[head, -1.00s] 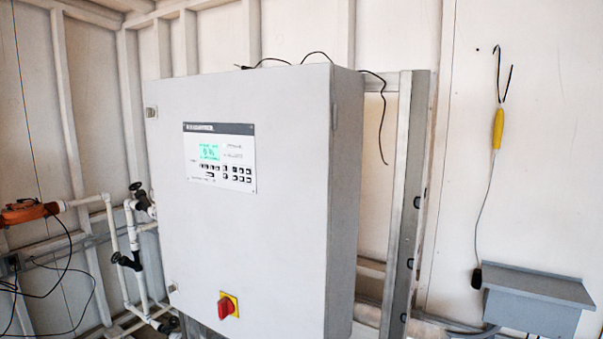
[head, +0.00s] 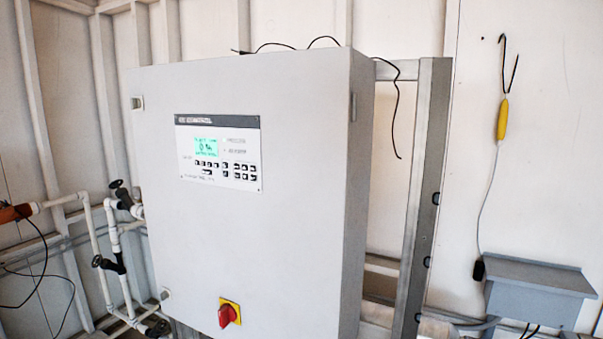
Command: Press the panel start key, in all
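The control panel (head: 218,152) is set in the upper part of the door of a large grey cabinet (head: 270,250). It has a lit green display (head: 206,147) and rows of small dark keys (head: 240,171) below and to the right of it. The key labels are too small to read, so I cannot tell which one is the start key. A red rotary switch on a yellow plate (head: 229,312) is low on the same door. My gripper is not in view.
White pipes with dark valves (head: 118,240) stand left of the cabinet. A metal upright (head: 425,200) stands on its right. A yellow-handled hook (head: 502,120) hangs on the right wall above a grey box (head: 535,288). Nothing blocks the cabinet's front.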

